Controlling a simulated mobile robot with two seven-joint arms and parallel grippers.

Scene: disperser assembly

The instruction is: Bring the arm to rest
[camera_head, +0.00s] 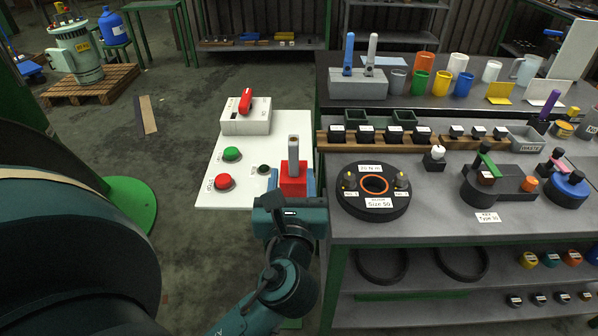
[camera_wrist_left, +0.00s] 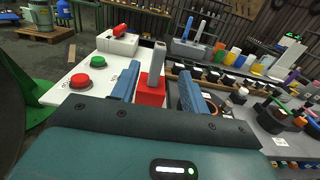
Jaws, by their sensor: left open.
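My left gripper (camera_head: 291,180) is open at the right edge of the white control panel. Its blue fingers stand on either side of a red block with a grey upright handle (camera_head: 293,155). In the left wrist view the fingers (camera_wrist_left: 163,92) are apart, with the red block (camera_wrist_left: 151,93) between and beyond them. I cannot tell whether a finger touches it. My left arm comes up from the bottom of the head view. My right gripper does not show.
The white panel (camera_head: 207,185) carries a green button (camera_head: 232,154), a red button (camera_head: 224,181) and a box with a red switch (camera_head: 245,101). To the right, the grey workbench (camera_head: 430,218) holds a round black fixture (camera_head: 374,211) and several small parts. Open floor lies left of the panel.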

